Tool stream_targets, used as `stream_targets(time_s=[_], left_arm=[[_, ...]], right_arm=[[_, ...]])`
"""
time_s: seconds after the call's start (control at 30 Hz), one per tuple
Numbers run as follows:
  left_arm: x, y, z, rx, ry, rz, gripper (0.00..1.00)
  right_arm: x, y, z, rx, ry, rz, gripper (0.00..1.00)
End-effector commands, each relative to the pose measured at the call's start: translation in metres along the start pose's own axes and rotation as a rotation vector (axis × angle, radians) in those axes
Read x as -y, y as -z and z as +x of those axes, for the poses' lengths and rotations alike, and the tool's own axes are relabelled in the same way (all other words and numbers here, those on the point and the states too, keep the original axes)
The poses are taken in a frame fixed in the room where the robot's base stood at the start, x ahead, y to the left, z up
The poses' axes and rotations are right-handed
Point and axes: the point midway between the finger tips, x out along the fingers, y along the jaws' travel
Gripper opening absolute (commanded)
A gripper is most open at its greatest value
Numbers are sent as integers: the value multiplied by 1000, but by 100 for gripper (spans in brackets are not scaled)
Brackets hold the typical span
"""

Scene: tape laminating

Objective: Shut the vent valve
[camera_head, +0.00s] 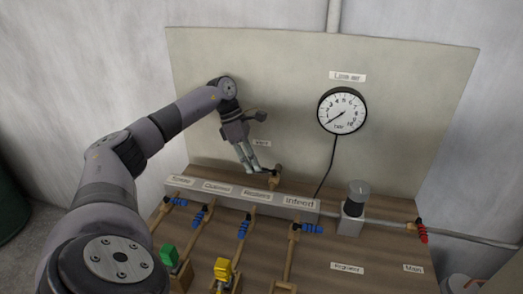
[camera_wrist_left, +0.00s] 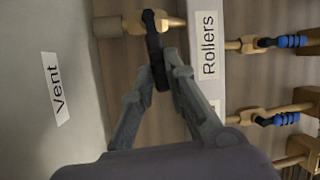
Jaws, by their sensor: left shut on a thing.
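The vent valve (camera_head: 274,178) is a small brass valve at the right end of my left gripper's reach, by the back panel below the "Vent" label (camera_head: 261,142). In the left wrist view its brass body (camera_wrist_left: 135,24) shows at the top, with a dark lever (camera_wrist_left: 155,48) running down across the line of the brass pipe. My left gripper (camera_head: 252,168) has its fingers closed on this lever; they also show in the left wrist view (camera_wrist_left: 163,72). The lever's lower end is partly hidden between the fingertips. My right gripper is not in view.
A grey manifold (camera_head: 240,197) carries labels including "Infeed", with several blue-handled brass valves (camera_head: 243,227) in front. A pressure gauge (camera_head: 342,111) hangs on the panel. Green (camera_head: 169,254) and yellow (camera_head: 222,269) blocks are in front.

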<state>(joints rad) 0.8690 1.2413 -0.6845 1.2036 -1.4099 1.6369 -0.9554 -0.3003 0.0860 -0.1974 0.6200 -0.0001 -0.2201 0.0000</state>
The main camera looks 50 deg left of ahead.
Motion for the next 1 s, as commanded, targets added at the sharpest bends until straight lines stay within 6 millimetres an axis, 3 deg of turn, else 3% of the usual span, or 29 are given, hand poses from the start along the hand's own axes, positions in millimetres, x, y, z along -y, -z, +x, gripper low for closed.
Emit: stream_targets(time_s=[0.4, 0.43, 0.7, 1.0], left_arm=[[-1, 1, -3, 2, -3, 1, 0], [-1, 1, -3, 3, -3, 1, 15], [0, 2, -2, 1, 0, 2, 33], [0, 1, -2, 1, 1, 2, 34]], right_arm=[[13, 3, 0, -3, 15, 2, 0], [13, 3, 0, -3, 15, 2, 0], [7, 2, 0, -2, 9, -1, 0], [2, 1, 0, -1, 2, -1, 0]])
